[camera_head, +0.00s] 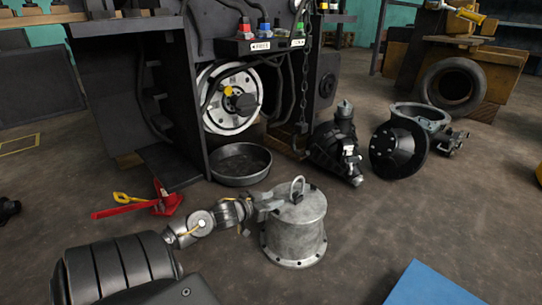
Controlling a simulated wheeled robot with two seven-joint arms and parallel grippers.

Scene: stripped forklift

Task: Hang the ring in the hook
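A grey metal ring (297,188) stands upright on the lid of a grey flanged metal drum (294,236) on the floor. A dark chain (304,75) hangs at the front of the forklift, behind the drum. Its lower end (301,128) is dark against the machine, and the hook's shape is hard to make out. My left gripper (277,202) comes in from the left at the top of the drum, just left of the ring. Its fingertips are small and merge with the lid, so I cannot tell whether they hold anything. My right gripper is out of view.
The stripped forklift (190,90) stands behind, with a round metal pan (240,163) before it. A red jack (150,201) lies left. Dark machine parts (337,147) and a flanged housing (400,148) lie right. A blue flat-topped object (435,288) is at the lower right.

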